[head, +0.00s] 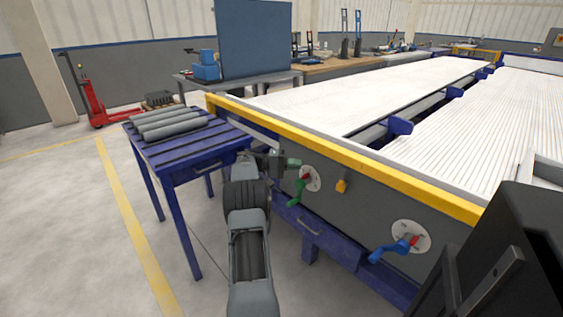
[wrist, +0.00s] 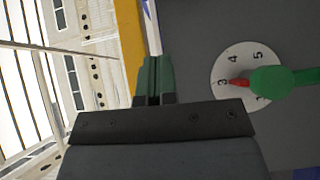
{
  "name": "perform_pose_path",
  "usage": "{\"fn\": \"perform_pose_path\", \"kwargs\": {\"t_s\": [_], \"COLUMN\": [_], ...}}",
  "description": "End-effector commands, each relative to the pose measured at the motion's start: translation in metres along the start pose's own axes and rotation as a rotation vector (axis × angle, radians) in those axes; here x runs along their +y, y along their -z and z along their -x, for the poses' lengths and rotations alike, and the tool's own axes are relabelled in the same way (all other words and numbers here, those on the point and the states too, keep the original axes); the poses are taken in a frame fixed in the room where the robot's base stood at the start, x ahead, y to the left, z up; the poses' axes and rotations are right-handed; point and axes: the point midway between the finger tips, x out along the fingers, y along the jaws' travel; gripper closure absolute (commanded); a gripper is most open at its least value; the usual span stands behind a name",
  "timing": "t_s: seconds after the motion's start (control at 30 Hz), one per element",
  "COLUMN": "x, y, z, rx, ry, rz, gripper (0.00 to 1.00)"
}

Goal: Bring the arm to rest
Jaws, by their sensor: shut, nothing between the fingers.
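My gripper (head: 292,163) is in front of the grey side panel of the big long table, to the right of the blue stand. In the wrist view its green fingers (wrist: 154,78) lie close together, with nothing between them. The arm runs up from the bottom of the head view, bent at the wrist. A white dial (head: 311,178) with a green handle (head: 297,194) is just beside the gripper. In the wrist view the same dial (wrist: 219,82) shows numbers, and its red pointer is near 3. I cannot tell if the gripper touches anything.
Several grey pipes (head: 172,127) lie on the blue stand (head: 203,158) at left. The long table has a yellow edge (head: 352,159). A second dial (head: 421,232) has a blue handle (head: 392,249). A red pallet jack (head: 96,103) stands far left. The floor at left is clear.

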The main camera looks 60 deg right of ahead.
Motion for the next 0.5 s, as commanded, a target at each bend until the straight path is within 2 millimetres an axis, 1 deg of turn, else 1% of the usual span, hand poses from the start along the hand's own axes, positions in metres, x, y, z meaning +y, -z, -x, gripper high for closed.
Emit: {"fn": "perform_pose_path", "kwargs": {"t_s": [0.27, 0.33, 0.37, 0.43, 0.47, 0.5], "x": [0.001, 0.006, 0.011, 0.029, 0.039, 0.055], "y": [0.000, -0.001, -0.002, -0.006, -0.009, -0.015], "z": [0.000, 0.004, 0.008, 0.024, 0.034, 0.051], "rx": [0.000, 0.008, 0.016, 0.051, 0.071, 0.107], "ry": [0.001, 0.011, 0.022, 0.068, 0.096, 0.143], "rz": [0.000, 0.003, 0.006, 0.021, 0.033, 0.051], "gripper": [1.00, 1.00, 1.00, 1.00, 1.00, 1.00]}}
